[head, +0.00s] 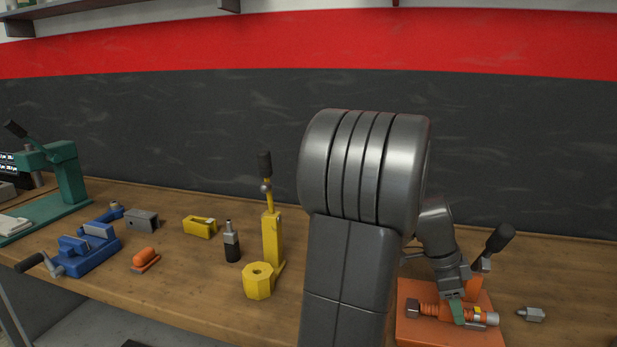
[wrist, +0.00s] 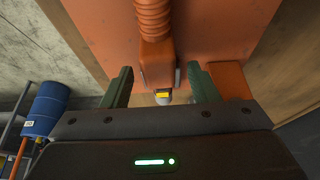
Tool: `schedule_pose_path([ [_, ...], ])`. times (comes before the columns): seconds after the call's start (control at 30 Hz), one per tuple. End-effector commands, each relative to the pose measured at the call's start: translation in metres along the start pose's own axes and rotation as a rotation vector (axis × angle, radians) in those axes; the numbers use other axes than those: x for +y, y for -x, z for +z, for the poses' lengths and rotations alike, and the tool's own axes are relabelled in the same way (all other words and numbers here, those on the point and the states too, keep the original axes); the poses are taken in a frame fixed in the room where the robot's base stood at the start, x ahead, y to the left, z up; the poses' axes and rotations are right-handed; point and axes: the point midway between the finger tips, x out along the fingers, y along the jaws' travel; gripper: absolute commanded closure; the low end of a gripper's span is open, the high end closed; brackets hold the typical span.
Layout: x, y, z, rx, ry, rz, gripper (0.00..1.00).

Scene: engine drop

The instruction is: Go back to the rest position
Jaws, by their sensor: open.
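My gripper (head: 458,308) is low over the orange fixture (head: 418,334) at the right of the bench. In the wrist view its two green fingers (wrist: 158,82) stand apart, one on each side of an orange block (wrist: 157,58) with a ribbed orange cylinder behind it. A small part with a yellow mark (wrist: 163,96) shows between the fingers. Whether either finger touches the block cannot be told. The fixture's black-handled lever (head: 499,238) stands tilted just right of my wrist. My arm hides the middle of the bench.
A small grey metal piece (head: 535,314) lies right of the fixture. Further left are a yellow lever press (head: 272,240), a black bottle-like part (head: 232,246), a yellow block (head: 200,227), a grey block (head: 141,220), a blue vise (head: 88,250) and a green press (head: 68,180). A wall stands behind.

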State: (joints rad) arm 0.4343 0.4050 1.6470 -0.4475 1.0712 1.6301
Motion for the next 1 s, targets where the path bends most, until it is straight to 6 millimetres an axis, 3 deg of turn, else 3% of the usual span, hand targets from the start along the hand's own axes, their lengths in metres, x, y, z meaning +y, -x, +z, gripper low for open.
schedule_pose_path([
  [0.1, 0.001, -0.011, 0.000, -0.001, -0.001, 0.002, 0.46],
  [0.73, 0.000, -0.009, 0.001, 0.000, 0.000, -0.001, 0.46],
  [1.0, -0.001, 0.044, 0.000, 0.000, 0.000, -0.006, 0.46],
])
